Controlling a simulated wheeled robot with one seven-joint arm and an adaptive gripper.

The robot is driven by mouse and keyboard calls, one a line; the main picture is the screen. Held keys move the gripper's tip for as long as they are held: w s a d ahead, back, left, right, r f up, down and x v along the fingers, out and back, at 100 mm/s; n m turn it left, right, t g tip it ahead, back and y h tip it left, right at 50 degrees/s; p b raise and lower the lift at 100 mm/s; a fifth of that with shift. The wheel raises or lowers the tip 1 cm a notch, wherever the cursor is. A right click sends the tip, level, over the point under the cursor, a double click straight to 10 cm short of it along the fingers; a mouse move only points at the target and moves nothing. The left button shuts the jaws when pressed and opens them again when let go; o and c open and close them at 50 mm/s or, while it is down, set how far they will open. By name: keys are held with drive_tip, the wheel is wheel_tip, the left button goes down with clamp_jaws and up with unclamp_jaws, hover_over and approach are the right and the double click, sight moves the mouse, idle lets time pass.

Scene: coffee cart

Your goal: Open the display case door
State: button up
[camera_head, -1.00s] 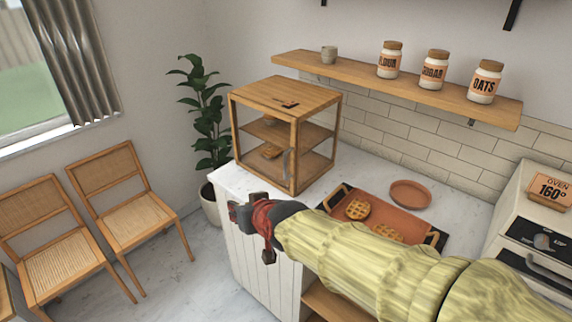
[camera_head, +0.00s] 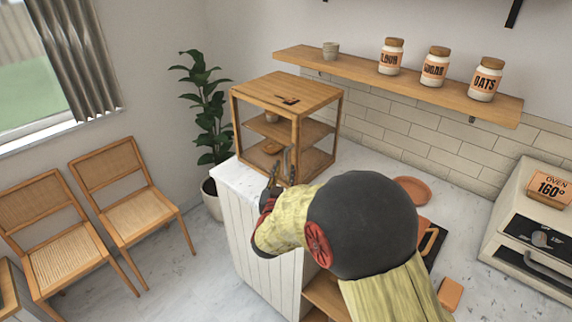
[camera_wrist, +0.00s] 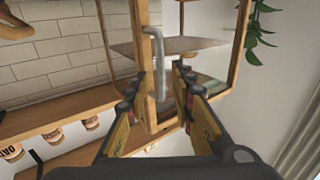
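The wooden display case (camera_head: 285,92) with clear panes stands on the near left end of the white counter. Its door looks shut in the head view. A grey upright bar handle (camera_head: 286,160) is at the door's right side, by the front corner post; the handle (camera_wrist: 160,60) also shows in the wrist view. My gripper (camera_head: 276,174) is just in front of the handle. In the wrist view my gripper (camera_wrist: 157,86) is open, with the handle's lower part in the gap between its fingers. Whether a finger touches it, I cannot tell.
My arm hides most of the baking tray on the counter (camera_head: 462,215). A wall shelf (camera_head: 360,72) with jars is above. A plant (camera_head: 207,110) and two chairs (camera_head: 115,175) stand left; the floor before the counter is clear.

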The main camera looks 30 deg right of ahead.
sight(286, 164)
drive_tip(key=shift+b+x, duration=0.45)
drive_tip(key=shift+x, duration=1.95)
drive_tip(key=c, duration=0.3)
clamp_jaws()
